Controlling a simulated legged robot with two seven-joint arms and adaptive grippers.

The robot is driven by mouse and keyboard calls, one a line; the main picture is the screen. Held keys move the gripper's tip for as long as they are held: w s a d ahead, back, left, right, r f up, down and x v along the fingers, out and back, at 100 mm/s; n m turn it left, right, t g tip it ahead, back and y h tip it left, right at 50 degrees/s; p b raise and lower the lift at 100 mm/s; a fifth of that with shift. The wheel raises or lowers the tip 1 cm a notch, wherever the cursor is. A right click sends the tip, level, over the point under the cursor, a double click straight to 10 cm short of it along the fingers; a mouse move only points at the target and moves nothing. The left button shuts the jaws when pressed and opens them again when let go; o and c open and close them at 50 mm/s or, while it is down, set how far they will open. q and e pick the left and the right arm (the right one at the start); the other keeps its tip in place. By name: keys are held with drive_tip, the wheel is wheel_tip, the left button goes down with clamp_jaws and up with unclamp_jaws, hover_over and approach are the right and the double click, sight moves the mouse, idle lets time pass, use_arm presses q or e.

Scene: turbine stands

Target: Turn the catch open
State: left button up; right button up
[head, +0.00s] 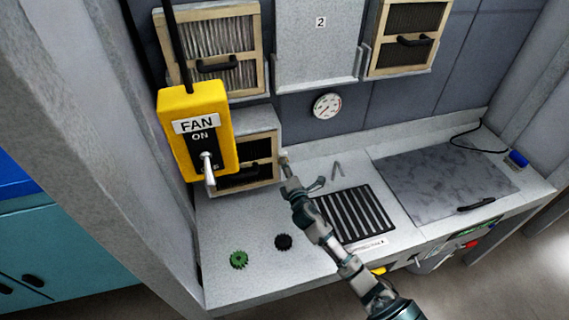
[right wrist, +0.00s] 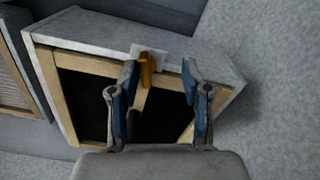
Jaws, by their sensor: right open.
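The catch (right wrist: 147,68) is a small orange-yellow lever on a white plate at the upper edge of a wood-framed filter box (right wrist: 92,95). In the right wrist view it points down over the frame. In the head view the box (head: 258,150) stands at the back left of the bench, and I cannot make out the catch there. My right gripper (right wrist: 160,85) is open, with its fingers in front of the box. The catch shows just right of the left finger's tip; I cannot tell whether they touch. In the head view the right gripper (head: 285,160) is at the box's right side. My left gripper is not in view.
A yellow FAN switch box (head: 195,150) hangs at the left, close to the filter box. A green gear (head: 239,260) and a black knob (head: 283,242) lie on the bench (head: 235,285). A slotted black grille (head: 355,214) is right of the arm. A gauge (head: 327,106) is on the wall.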

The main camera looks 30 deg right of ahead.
drive_tip(key=p+v, duration=0.1)
drive_tip(key=v, duration=0.3)
drive_tip(key=shift+a+r, duration=0.15)
drive_tip(key=shift+c, duration=0.3)
drive_tip(key=shift+c, duration=0.9)
drive_tip(key=shift+r+p+x, duration=0.25)
drive_tip(key=shift+p+x, duration=0.65)
drive_tip(key=shift+x, duration=0.35)
drive_tip(key=shift+r+p+x, duration=0.2)
drive_tip(key=shift+p+x, duration=0.7)
drive_tip(key=shift+x, duration=0.35)
drive_tip(key=shift+a+r, duration=0.1)
drive_tip(key=shift+r, duration=0.05)
drive_tip(key=shift+c, duration=0.2)
